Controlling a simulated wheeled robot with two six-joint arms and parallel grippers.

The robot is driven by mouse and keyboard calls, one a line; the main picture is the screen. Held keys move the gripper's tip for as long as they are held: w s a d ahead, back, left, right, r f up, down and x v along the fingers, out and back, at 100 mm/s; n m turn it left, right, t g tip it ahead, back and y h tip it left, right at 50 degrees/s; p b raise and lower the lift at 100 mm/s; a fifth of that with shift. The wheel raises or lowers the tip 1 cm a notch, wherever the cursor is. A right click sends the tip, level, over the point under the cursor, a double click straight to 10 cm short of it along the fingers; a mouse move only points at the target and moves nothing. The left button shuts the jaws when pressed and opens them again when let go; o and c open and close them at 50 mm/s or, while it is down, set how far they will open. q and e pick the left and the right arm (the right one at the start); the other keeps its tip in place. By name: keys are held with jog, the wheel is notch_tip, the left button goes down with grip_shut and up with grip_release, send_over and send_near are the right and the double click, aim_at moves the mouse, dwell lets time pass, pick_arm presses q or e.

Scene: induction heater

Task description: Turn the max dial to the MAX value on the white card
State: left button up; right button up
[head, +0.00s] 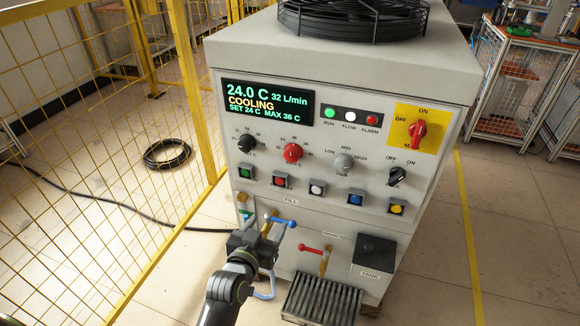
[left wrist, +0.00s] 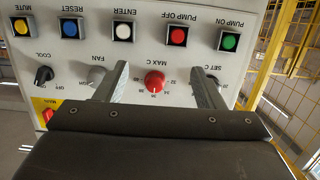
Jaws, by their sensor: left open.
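The max dial is a red knob (head: 292,152) on the front panel of the grey machine, in the middle-left of the dial row. In the left wrist view, where the panel appears upside down, the same red dial (left wrist: 155,81), labelled MAX C, lies between my fingers. My left gripper (head: 262,232) is low in front of the panel, below the dial. In the left wrist view its two fingers (left wrist: 160,78) are apart with nothing held. The display (head: 268,103) reads SET 24 C, MAX 36 C. I cannot make out a white card.
The black SET C dial (head: 246,143) and grey fan dial (head: 343,162) flank the red one. Several push buttons sit below, including a red one (head: 280,180). Blue (head: 283,221) and red (head: 314,248) valve handles stick out near my gripper. A yellow mesh fence (head: 90,150) stands left.

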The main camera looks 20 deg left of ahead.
pick_arm(q)
notch_tip(320, 180, up, 8)
jog(key=t, duration=0.2)
send_near(291, 158)
jog(key=w, duration=0.9)
jog(key=shift+w+d, duration=0.1)
jog(key=shift+w, duration=0.1)
pick_arm(e)
jog(key=shift+s+d, duration=0.2)
jog(key=shift+s, duration=0.3)
pick_arm(q)
jog(key=c, duration=1)
jog(key=shift+o, duration=0.2)
pick_arm(e)
jog(key=shift+d, duration=0.15)
